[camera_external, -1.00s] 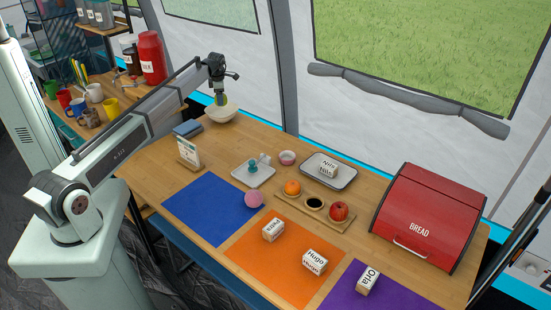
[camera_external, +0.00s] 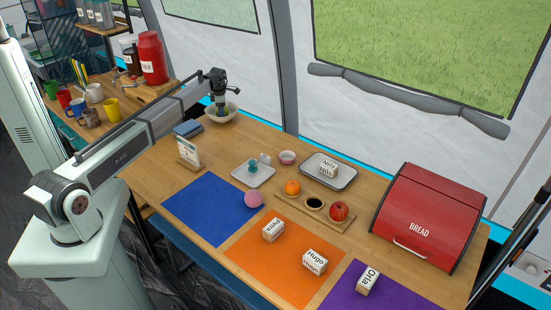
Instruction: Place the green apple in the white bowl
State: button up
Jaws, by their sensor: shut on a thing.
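The white bowl (camera_external: 234,119) stands at the far left end of the wooden table. My gripper (camera_external: 221,108) points down inside the bowl's opening, lower than its rim as far as I can tell. It is shut on the green apple, which is mostly hidden now by the fingers and the bowl. Whether the apple touches the bowl's bottom cannot be seen.
A blue item (camera_external: 187,128) and a small sign (camera_external: 189,153) stand near the bowl. A tray with a teal item (camera_external: 253,169), a wooden board with an orange (camera_external: 292,187) and a red apple (camera_external: 339,210), and a red bread box (camera_external: 427,217) lie further right.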

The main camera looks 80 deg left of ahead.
jog(key=o, duration=1.1)
jog(key=shift+r, duration=0.1)
jog(key=r, duration=0.4)
jog(key=d+r, duration=0.1)
jog(key=r, duration=0.3)
jog(key=d+r, duration=0.1)
jog(key=r, duration=0.3)
jog(key=shift+w+d, duration=0.1)
jog(key=shift+d, duration=0.05)
jog(key=shift+f, duration=0.1)
